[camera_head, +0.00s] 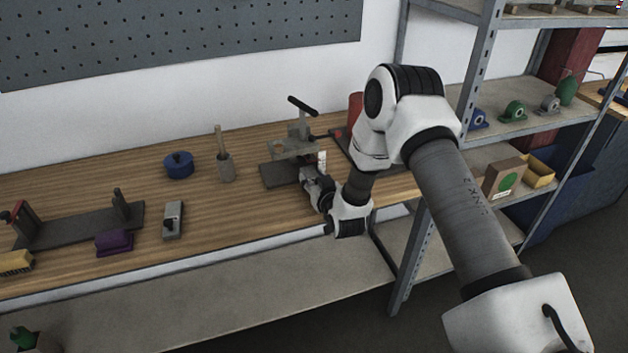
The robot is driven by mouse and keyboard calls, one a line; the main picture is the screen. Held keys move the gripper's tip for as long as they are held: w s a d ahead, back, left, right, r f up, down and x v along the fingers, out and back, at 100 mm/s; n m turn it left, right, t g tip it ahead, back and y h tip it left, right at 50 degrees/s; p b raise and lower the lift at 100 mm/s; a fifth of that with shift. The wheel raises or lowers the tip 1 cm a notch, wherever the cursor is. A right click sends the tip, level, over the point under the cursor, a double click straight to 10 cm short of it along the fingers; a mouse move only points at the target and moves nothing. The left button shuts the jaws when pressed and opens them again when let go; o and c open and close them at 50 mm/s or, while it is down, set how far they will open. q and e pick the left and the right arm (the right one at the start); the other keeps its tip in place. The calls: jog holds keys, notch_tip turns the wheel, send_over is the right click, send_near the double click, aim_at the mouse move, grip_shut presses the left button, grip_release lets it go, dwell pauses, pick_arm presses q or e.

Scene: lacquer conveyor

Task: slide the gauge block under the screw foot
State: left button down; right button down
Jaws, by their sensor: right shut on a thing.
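My right gripper (309,174) reaches in from the right, low at the right side of a grey fixture. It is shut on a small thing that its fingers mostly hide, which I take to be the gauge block. The fixture (276,176) has a dark base plate, a grey upper body and a black T-handle (302,106) on top. The screw foot is too small and too covered to make out. I cannot tell whether the held piece is under it. A narrow pale upright piece (322,160) shows just behind the gripper. My left gripper is out of view.
On the wooden bench stand a blue round container (179,165), a grey pot with a stick (226,168), a grey tool (173,220), a purple block (114,242) and a dark rail stand (75,228). A metal shelf (405,265) rises at the right. The bench between the pot and front edge is clear.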

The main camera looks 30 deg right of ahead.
dwell(0.3)
jog(key=c, duration=0.6)
grip_release()
jog(key=shift+s, duration=0.1)
jog(key=v, duration=1.2)
